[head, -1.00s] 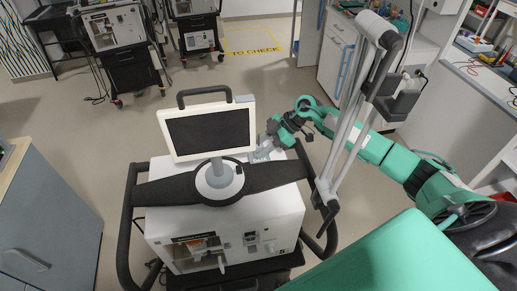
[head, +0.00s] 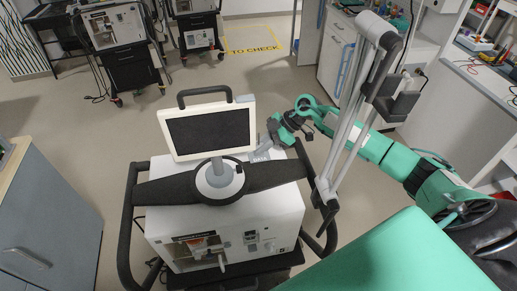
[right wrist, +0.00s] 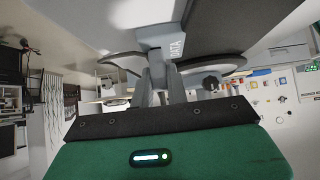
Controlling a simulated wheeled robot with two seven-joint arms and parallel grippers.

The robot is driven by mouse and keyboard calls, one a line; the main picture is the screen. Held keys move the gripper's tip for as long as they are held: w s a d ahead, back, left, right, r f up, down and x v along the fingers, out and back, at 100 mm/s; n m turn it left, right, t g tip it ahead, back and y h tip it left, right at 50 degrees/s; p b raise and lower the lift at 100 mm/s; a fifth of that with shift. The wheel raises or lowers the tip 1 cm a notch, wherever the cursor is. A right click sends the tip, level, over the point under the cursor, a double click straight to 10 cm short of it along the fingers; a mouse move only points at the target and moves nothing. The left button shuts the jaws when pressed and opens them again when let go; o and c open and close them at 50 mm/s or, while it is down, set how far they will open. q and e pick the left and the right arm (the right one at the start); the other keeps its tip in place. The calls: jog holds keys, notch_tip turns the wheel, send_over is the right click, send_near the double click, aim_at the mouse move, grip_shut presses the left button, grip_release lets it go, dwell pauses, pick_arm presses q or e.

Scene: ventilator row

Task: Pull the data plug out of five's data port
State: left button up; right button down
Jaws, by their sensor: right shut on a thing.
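The near ventilator (head: 225,228) stands upright in the head view, with its dark-screened monitor (head: 210,132) on top. My right gripper (head: 262,154) reaches in from the right, behind the monitor's right edge. In the right wrist view its grey fingers (right wrist: 159,84) are shut, with their tips at the pale housing beside the DATA label (right wrist: 177,49). They are shut on the data plug, which is mostly hidden between the fingers. I cannot tell whether the plug still sits in the port. My left gripper is not in view.
A grey jointed support arm (head: 355,115) rises right of the ventilator, close to my right arm. Dark handle rails (head: 128,215) flank the ventilator. Two more ventilators (head: 115,27) (head: 193,8) stand at the back left. A grey cabinet (head: 45,220) is at left. The floor between is clear.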

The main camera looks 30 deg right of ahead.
jog(key=shift+r, duration=0.25)
jog(key=shift+r+p, duration=2.35)
jog(key=shift+p, duration=0.25)
